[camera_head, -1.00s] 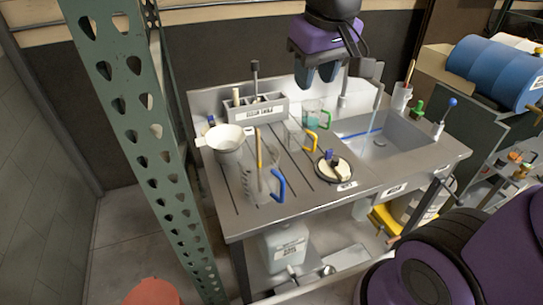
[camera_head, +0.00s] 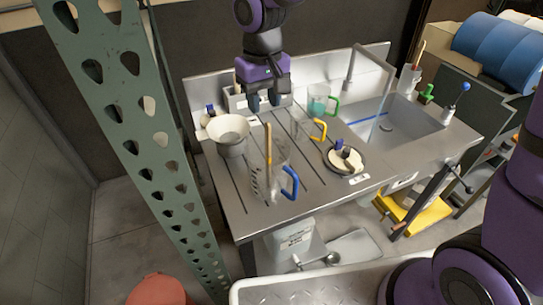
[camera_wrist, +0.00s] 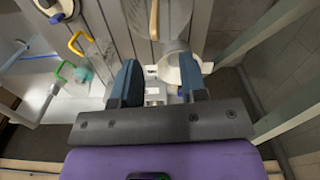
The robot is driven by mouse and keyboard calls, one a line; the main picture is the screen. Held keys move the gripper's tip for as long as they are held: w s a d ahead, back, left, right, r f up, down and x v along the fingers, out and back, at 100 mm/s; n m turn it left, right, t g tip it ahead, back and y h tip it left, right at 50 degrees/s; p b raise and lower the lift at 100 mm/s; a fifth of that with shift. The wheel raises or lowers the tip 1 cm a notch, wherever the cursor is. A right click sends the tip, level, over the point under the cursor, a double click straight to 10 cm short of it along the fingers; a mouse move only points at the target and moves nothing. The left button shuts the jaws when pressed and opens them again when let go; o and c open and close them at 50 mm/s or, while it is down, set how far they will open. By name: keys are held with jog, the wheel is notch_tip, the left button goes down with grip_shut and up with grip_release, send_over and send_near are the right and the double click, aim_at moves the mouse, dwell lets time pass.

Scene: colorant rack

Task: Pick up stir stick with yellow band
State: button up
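A tan-yellow stick (camera_head: 268,145) stands tilted in a clear jug with a blue handle (camera_head: 291,182) on the steel worktop (camera_head: 228,190). The stick also shows at the top of the wrist view (camera_wrist: 154,18). I cannot make out a separate yellow band on it. My gripper (camera_head: 264,102) is open and empty, above the back of the worktop, behind and apart from this stick. In the wrist view my gripper (camera_wrist: 160,78) points down, with its fingers apart. The labelled rack (camera_head: 232,103) at the back is partly hidden by my gripper.
A white funnel (camera_head: 229,131) stands left of the jug. Jugs with yellow (camera_head: 320,128) and green handles stand behind it, and a round lidded pot (camera_head: 344,158) to the right. The sink (camera_head: 385,128) is farther right. A green perforated post (camera_head: 150,150) rises at left front.

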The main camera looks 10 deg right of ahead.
aim_at(266, 133)
jog(key=f, duration=0.9)
jog(key=shift+d, duration=0.25)
jog(key=shift+c, duration=0.2)
grip_shut()
